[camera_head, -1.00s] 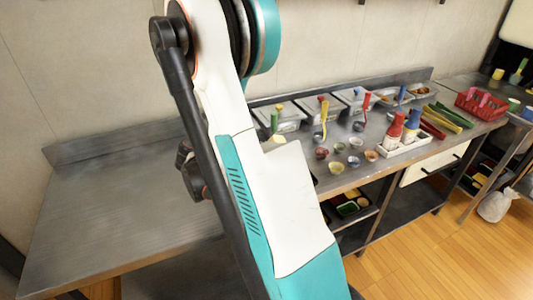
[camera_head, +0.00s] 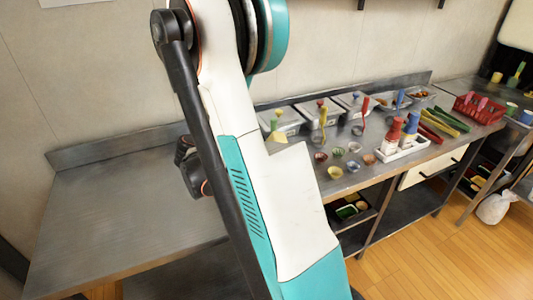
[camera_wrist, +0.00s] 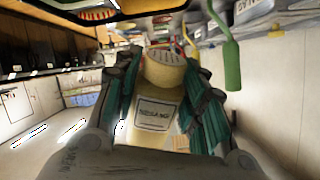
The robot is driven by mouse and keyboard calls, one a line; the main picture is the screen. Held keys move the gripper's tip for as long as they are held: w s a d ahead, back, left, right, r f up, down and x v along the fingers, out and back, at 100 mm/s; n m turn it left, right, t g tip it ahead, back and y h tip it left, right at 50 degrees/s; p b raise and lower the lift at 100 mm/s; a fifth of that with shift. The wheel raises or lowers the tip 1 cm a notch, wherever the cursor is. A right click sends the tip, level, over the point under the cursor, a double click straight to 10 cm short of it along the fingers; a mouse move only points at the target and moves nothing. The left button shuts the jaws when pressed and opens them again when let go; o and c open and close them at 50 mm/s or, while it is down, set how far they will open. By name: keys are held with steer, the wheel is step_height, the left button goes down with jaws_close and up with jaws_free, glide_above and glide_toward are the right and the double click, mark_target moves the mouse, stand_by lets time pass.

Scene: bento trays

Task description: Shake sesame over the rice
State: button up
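In the wrist view my gripper (camera_wrist: 160,100) has its teal ribbed fingers closed around a pale beige shaker (camera_wrist: 160,95). The shaker has a rounded cap with small dark marks and a white label too blurred to read. Part of a dark tray (camera_wrist: 95,14) with orange and green in it shows cut off at the top edge, apart from the shaker. I cannot make out rice for certain. In the head view my arm covers the middle, and my gripper and the held shaker are hidden.
A white caddy (camera_head: 405,151) holds a red-topped shaker (camera_head: 393,135) and a blue-topped one (camera_head: 411,127). Small bowls, lidded metal pans (camera_head: 318,113) with ladles, and a red basket (camera_head: 477,109) crowd the right counter. The left counter (camera_head: 110,210) is clear. A green handle (camera_wrist: 231,64) hangs near my gripper.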

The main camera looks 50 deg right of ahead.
step_height(320, 180, down, 3)
steer(key=shift+f+b, duration=0.2)
steer(key=shift+b, duration=0.65)
steer(key=shift+r, duration=0.1)
steer(key=shift+r+p, duration=1.2)
steer(key=shift+r, duration=0.55)
steer(key=shift+r+p, duration=2.35)
steer(key=shift+r, duration=1.2)
